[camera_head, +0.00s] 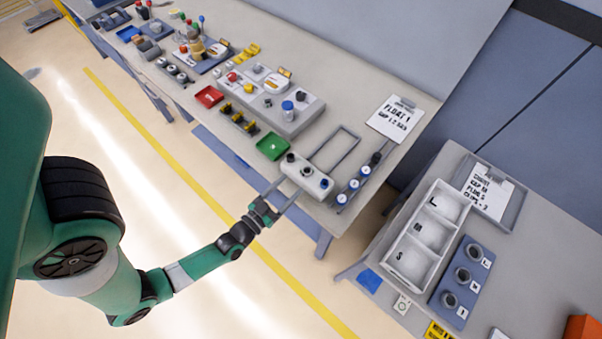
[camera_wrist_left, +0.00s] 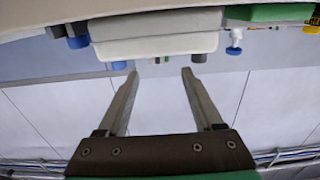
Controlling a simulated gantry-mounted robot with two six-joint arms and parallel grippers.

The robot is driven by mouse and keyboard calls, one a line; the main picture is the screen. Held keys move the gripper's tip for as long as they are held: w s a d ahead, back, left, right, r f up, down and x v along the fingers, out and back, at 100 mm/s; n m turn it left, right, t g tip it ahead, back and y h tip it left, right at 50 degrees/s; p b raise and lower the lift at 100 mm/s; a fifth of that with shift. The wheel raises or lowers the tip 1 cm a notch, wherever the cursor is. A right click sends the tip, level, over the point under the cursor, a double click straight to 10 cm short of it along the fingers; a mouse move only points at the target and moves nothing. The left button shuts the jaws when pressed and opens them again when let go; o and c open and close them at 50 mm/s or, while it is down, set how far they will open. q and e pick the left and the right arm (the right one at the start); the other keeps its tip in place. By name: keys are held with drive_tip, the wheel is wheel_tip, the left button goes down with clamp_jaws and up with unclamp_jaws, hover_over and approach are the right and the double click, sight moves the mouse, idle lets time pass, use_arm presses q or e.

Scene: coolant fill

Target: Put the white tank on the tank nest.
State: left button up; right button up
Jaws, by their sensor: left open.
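The white tank (camera_head: 306,177), a long white block with dark round caps on top, sits near the front edge of the bench. It also shows in the wrist view (camera_wrist_left: 155,46), just beyond the fingertips. A thin grey U-shaped frame (camera_head: 348,131) extends behind the tank; I cannot tell whether it is the tank nest. My left gripper (camera_head: 285,189) is open, its two long fingers pointing at the tank's near side. In the left wrist view the gap between the fingers (camera_wrist_left: 160,74) is empty. I cannot tell whether the fingertips touch the tank. My right gripper is not in view.
A green tray (camera_head: 272,146) and a grey fixture (camera_head: 283,112) with a blue knob stand left of the tank. Blue-capped bottles (camera_head: 353,185) stand close on its right. A second table holds a white compartment tray (camera_head: 408,262).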

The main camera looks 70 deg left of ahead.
use_arm(q)
drive_tip(key=v, duration=0.2)
drive_tip(key=shift+s+d, duration=0.25)
drive_tip(key=shift+s, duration=0.1)
